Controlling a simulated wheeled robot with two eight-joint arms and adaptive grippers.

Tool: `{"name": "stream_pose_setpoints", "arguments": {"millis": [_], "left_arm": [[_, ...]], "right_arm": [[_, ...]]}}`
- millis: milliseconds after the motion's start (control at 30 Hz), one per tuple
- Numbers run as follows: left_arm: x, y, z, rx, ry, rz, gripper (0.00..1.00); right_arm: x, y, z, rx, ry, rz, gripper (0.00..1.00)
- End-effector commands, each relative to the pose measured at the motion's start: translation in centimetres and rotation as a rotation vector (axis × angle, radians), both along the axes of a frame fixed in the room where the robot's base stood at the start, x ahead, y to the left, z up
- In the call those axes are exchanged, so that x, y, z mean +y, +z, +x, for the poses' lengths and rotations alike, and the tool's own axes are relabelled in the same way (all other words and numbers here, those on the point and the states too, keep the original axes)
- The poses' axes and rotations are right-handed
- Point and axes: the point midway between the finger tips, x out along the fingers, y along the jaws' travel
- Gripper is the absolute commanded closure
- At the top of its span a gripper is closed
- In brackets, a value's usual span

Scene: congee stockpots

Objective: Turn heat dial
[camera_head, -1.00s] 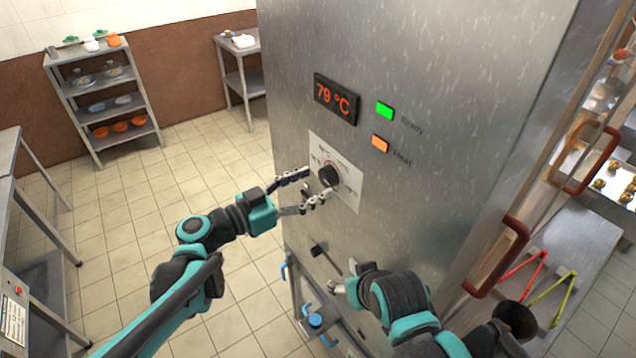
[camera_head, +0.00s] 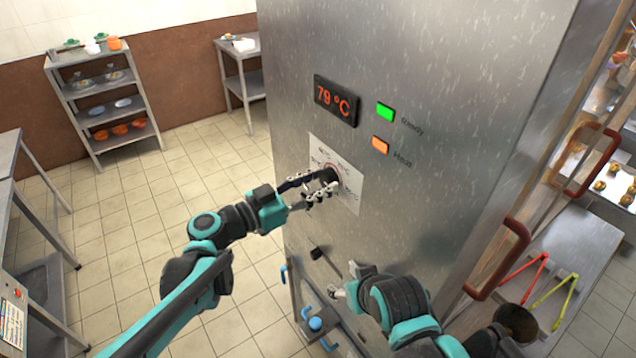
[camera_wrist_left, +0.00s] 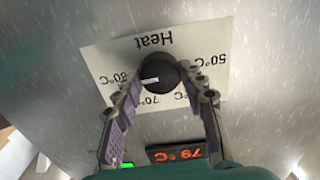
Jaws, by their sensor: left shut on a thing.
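The heat dial (camera_head: 329,176) is a dark round knob on a white scale plate on the front of a steel cabinet (camera_head: 420,200). My left gripper (camera_head: 326,183) is shut on the dial, with its fingers on either side of it. In the left wrist view the dial (camera_wrist_left: 160,72) sits between the fingertips, and its white mark points towards the 80 °C side. The scale plate (camera_wrist_left: 110,60) shows temperature labels and the word Heat. The display (camera_head: 335,99) reads 79 °C. My right gripper (camera_head: 345,290) is in front of the lower cabinet, and its fingers are too small to read.
A green Ready light (camera_head: 385,112) and an orange Heat light (camera_head: 380,144) are lit. Red handles (camera_head: 500,258) and a side table with tongs (camera_head: 553,300) are at the right.

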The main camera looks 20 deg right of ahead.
Motion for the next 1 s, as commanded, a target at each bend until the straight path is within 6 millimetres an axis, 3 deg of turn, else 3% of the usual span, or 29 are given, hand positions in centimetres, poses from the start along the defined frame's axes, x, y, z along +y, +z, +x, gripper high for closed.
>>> {"name": "stream_pose_setpoints", "arguments": {"millis": [267, 1000], "left_arm": [[0.0, 0.0, 0.0, 0.125, -0.001, -0.045, 0.88], [0.0, 0.0, 0.0, 0.743, 0.000, -0.270, 0.88]], "right_arm": [[0.0, 0.3, 0.0, 0.000, 0.000, 0.000, 0.37], [0.0, 1.1, 0.0, 0.000, 0.000, 0.000, 0.37]]}}
